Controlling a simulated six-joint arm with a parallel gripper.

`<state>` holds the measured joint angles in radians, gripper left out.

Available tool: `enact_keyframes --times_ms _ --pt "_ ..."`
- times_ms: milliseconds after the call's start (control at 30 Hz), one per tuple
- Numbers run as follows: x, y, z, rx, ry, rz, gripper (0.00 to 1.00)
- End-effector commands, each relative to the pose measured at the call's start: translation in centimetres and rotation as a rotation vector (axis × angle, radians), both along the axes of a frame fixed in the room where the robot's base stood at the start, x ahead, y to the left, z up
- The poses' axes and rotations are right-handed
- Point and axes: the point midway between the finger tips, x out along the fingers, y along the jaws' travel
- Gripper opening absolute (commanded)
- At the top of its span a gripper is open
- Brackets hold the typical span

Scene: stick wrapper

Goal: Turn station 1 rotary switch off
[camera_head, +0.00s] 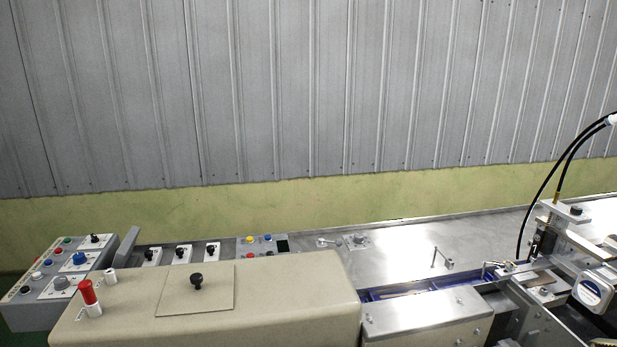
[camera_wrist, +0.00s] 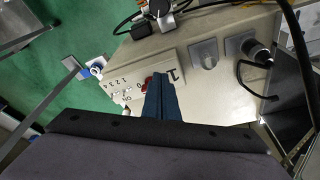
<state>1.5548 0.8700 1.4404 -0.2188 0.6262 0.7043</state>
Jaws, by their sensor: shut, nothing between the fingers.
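In the wrist view my gripper (camera_wrist: 160,80) is shut and empty, its dark blue fingers together in front of a beige panel (camera_wrist: 195,90). A small red knob (camera_wrist: 148,82), which looks like the rotary switch, shows just left of the fingertips, partly hidden by them. Whether the fingers touch it, and which way it points, I cannot tell. A large black "1" is printed right of the fingertips, and small numbers stand left of the knob. My gripper is not in the head view, where a unit marked "1" (camera_head: 535,246) stands at the right.
In the wrist view, a grey-black knob (camera_wrist: 160,8) and black cables lie above, and a black cylindrical connector (camera_wrist: 257,52) at right. Green floor (camera_wrist: 70,40) shows at left. In the head view, a control box (camera_head: 50,285) and beige cover (camera_head: 290,290) stand left on the machine.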

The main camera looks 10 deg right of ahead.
Motion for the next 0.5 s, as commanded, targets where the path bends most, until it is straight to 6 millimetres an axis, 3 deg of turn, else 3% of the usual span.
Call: enact_keyframes --times_ms 300,500 --pt "0.0 0.0 3.8 0.0 0.0 -0.001 0.0" --pt "0.0 0.0 4.6 0.001 -0.001 0.0 0.0"
